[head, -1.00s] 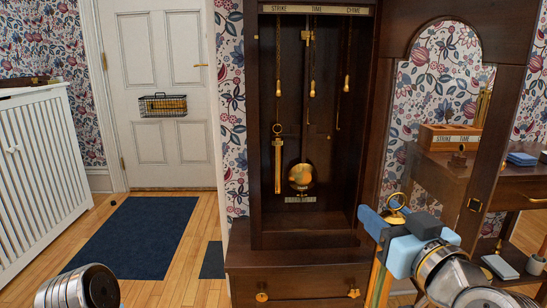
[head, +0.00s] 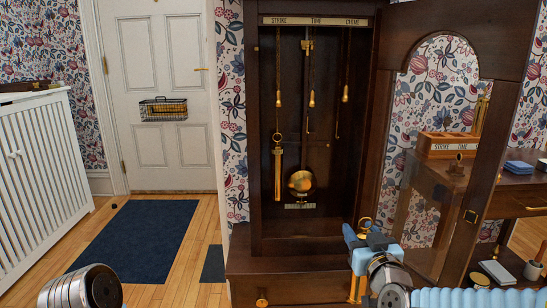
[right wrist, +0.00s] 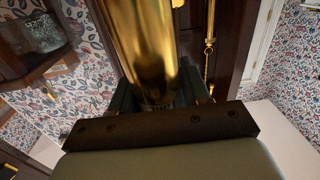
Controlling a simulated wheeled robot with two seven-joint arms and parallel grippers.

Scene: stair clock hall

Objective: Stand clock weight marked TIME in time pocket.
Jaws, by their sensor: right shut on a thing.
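My right gripper (head: 366,241) is shut on a brass clock weight (head: 361,288), in front of the lower right of the clock case. The weight is upright, its ring above the jaws. It fills the top middle of the right wrist view (right wrist: 145,45). I cannot read its marking. A wooden box with pockets (head: 436,154) stands on the side table to the right, beyond the open clock door. Its front reads STRIKE and TIME; the door frame hides its right end. The pockets look empty from here. My left gripper is out of view.
The tall clock case (head: 253,150) holds a brass pendulum (head: 301,183) and a hanging weight (head: 277,170) on the left. Its arched door (head: 460,215) stands open between my right gripper and the box. Blue books (head: 519,167) lie right of the box.

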